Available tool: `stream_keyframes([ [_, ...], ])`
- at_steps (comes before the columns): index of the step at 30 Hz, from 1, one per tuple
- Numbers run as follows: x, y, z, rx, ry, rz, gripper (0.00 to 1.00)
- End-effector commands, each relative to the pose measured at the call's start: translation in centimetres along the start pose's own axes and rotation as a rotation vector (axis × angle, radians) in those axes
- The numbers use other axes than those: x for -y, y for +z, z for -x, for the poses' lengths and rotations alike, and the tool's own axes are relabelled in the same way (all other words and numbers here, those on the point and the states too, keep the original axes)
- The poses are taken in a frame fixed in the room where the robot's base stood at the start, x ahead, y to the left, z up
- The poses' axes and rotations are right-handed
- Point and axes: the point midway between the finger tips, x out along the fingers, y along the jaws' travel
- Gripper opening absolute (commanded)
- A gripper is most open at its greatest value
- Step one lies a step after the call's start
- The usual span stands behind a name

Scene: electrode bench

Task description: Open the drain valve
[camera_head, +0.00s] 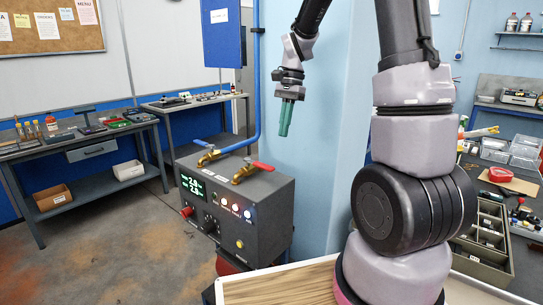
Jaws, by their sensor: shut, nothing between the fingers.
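A dark grey control box (270,215) stands left of centre, with two brass valves on its top. The rear valve (208,158) has a blue lever (203,144). The front valve (244,173) has a red lever (263,166), which points to the right. I cannot tell from any label which one is the drain valve. My gripper (285,133) has green fingers that point down, shut and empty. It hangs in the air above and to the right of the red lever in the picture, apart from both valves.
A blue pipe (258,90) runs down the wall behind the box. The box front has a lit display (192,186), a red knob and several buttons. A wooden top (285,285) is in front. Workbenches with tools (75,140) stand at left and right.

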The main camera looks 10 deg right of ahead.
Motion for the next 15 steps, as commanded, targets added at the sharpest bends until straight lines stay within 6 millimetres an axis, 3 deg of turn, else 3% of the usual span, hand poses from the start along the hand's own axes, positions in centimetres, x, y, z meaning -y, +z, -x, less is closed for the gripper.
stream_keyframes([
  [10, -0.1, 0.1, -7.5, 0.003, 0.004, 0.0, 0.0],
  [15, 0.0, 2.6, -7.9, 0.0, 0.0, 0.003, 0.0],
])
